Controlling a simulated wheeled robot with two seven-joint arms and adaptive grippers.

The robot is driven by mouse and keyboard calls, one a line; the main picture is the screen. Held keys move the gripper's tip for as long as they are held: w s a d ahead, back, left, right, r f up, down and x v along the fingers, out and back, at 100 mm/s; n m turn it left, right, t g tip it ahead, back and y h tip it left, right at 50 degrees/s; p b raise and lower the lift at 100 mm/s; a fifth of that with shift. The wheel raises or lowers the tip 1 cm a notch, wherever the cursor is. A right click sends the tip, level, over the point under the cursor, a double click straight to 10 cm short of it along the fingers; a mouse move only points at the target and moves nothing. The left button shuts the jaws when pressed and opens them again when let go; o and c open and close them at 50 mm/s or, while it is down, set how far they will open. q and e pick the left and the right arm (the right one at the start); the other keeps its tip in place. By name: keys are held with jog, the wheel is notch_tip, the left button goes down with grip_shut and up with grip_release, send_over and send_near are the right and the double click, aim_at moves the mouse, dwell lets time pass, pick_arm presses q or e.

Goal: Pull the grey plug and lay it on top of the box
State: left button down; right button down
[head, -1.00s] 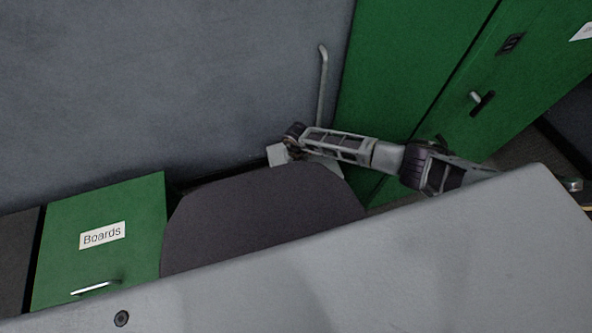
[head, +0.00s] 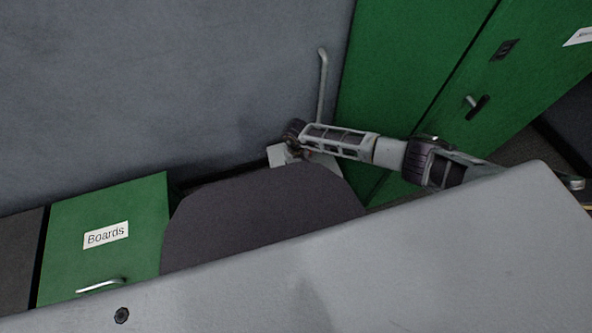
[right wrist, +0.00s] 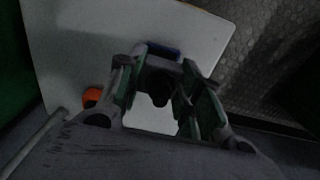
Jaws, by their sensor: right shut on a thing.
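In the head view my right gripper (head: 294,138) is at a pale box (head: 277,155) that is mostly hidden behind a dark rounded shape. In the right wrist view the gripper's fingers (right wrist: 160,100) are closed around a dark grey plug (right wrist: 158,88) between them. The light top face of the box (right wrist: 85,40) lies under the fingers. I cannot tell whether the plug touches the box. A blue piece (right wrist: 163,50) and an orange piece (right wrist: 92,97) show on the box beside the gripper. My left gripper is not in view.
A green drawer unit labelled Boards (head: 100,235) stands at the left. Tall green cabinets (head: 430,75) stand at the right. A grey wall (head: 160,90) with an upright rod (head: 322,85) is behind the gripper. Patterned floor (right wrist: 262,60) lies beside the box.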

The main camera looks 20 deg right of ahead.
jog(key=shift+r+p, duration=1.15)
jog(key=shift+r, duration=0.6)
jog(key=shift+s+f, duration=0.1)
